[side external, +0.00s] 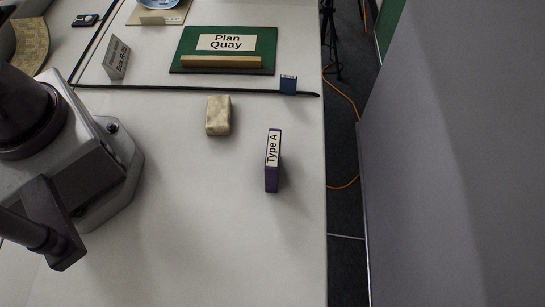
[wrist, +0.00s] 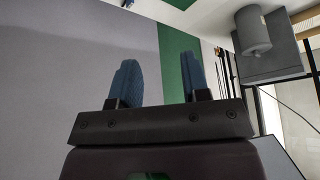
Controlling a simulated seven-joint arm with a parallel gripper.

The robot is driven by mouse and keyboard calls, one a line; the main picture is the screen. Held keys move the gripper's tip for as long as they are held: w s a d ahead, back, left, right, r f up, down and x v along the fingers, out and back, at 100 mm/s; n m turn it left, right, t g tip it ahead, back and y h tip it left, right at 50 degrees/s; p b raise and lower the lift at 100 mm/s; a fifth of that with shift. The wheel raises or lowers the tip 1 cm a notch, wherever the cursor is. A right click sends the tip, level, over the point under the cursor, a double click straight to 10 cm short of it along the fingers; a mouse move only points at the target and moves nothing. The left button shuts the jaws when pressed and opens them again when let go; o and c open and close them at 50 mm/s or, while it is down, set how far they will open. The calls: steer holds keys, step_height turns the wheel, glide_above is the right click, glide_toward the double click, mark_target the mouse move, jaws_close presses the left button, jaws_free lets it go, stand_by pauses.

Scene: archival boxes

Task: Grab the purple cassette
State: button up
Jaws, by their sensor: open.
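The purple cassette (side external: 272,161) stands on the white table right of centre in the side external view, with a pale "Type A" label on its face. It stands apart from everything around it. My gripper (wrist: 158,84) shows in the wrist view with its two blue fingers apart and nothing between them. The wrist view does not show the cassette. In the side external view my arm is at the left, and its fingertips are not visible there.
A beige block (side external: 218,115) lies left of the cassette. Behind are a small blue box (side external: 288,84), a green "Plan Quay" board (side external: 185,52), a grey sign (side external: 117,58) and a black strip (side external: 180,88). The table's right edge is near the cassette. The front table area is clear.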

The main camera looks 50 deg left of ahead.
steer(key=o, duration=1.1)
